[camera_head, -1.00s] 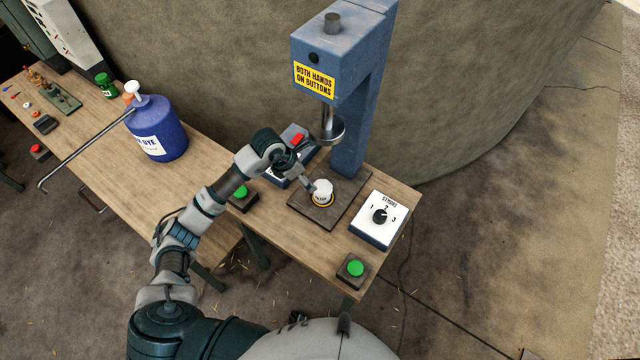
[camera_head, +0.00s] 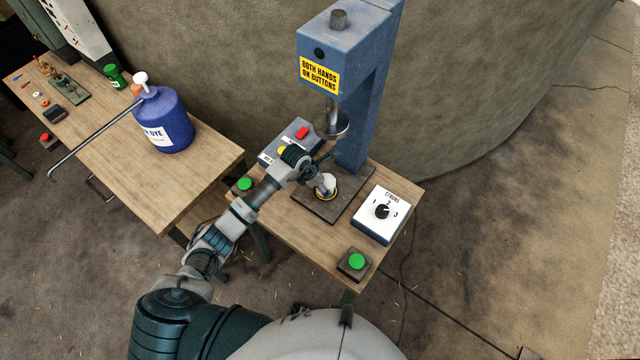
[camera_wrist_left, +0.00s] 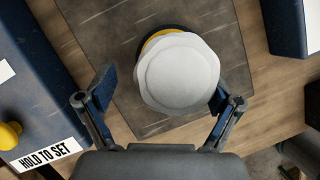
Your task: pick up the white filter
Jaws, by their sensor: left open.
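The white filter (camera_head: 327,186) stands on the dark press plate (camera_head: 311,209) under the press ram, with a yellow and dark band near its base. In the left wrist view the filter (camera_wrist_left: 178,74) shows its round white top, with its near edge close to my jaws. My left gripper (camera_wrist_left: 160,100) is open, one finger at each side of the filter's near part; I cannot tell whether they touch it. In the head view my left gripper (camera_head: 322,174) is over the filter and partly hides it. My right gripper is not in view.
The blue press (camera_head: 345,75) with its ram (camera_head: 331,125) rises behind the filter. A stroke dial box (camera_head: 381,214) stands to the right. Green buttons (camera_head: 356,261) (camera_head: 244,184) sit near the bench edge. A blue dye jug (camera_head: 162,122) with a long spout stands on the left bench.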

